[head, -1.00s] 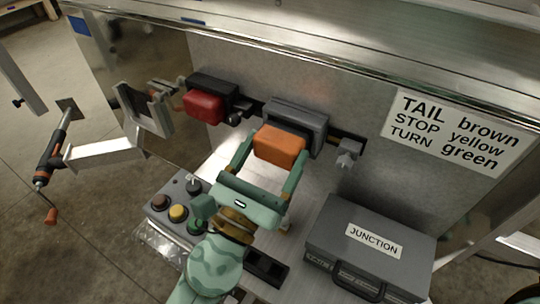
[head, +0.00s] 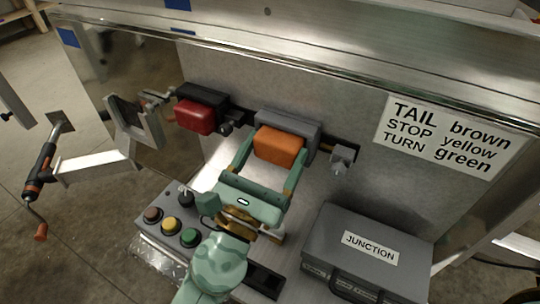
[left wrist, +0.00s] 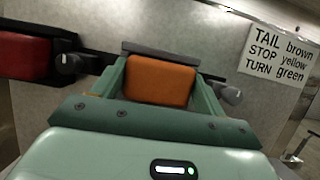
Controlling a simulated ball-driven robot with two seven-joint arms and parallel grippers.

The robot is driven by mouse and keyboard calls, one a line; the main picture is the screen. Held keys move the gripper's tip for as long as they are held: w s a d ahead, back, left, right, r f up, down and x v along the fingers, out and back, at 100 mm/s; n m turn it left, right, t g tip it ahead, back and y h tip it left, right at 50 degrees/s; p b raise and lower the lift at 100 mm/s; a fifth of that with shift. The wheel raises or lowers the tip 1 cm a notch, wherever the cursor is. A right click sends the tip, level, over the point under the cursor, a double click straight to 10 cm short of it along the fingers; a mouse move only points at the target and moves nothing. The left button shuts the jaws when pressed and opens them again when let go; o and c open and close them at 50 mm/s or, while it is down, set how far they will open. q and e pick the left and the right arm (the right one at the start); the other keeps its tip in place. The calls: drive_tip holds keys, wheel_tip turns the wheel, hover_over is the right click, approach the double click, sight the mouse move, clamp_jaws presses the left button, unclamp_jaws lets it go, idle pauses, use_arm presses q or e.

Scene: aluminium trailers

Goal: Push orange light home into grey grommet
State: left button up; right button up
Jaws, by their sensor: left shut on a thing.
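The orange light (head: 278,146) is a rounded block at the grey grommet (head: 301,128) on the trailer's rear panel. My left gripper (head: 269,165) is shut on the orange light, one finger on each side of it. In the left wrist view the orange light (left wrist: 160,80) sits between the fingers, in front of the grey grommet (left wrist: 190,54). The light's face stands out from the grommet's rim; how deep its back sits is hidden.
A red light (head: 195,116) in a black grommet is at the left. A grey junction box (head: 366,250) stands at lower right, and a button box (head: 172,222) at lower left. A grey bracket (head: 342,157) sticks out right of the grommet. A wiring label (head: 455,135) is on the panel.

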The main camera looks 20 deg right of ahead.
use_arm(q)
drive_tip(key=shift+d, duration=0.1)
drive_tip(key=o, duration=0.9)
drive_tip(key=shift+o, duration=1.2)
drive_tip(key=b+v, duration=0.4)
drive_tip(key=v, duration=1.2)
use_arm(e)
drive_tip(key=shift+n+h, duration=0.3)
drive_tip(key=shift+n, duration=0.2)
drive_tip(key=shift+w+d+f, duration=1.1)
drive_tip(key=shift+d+f, duration=0.1)
drive_tip(key=shift+f, duration=0.05)
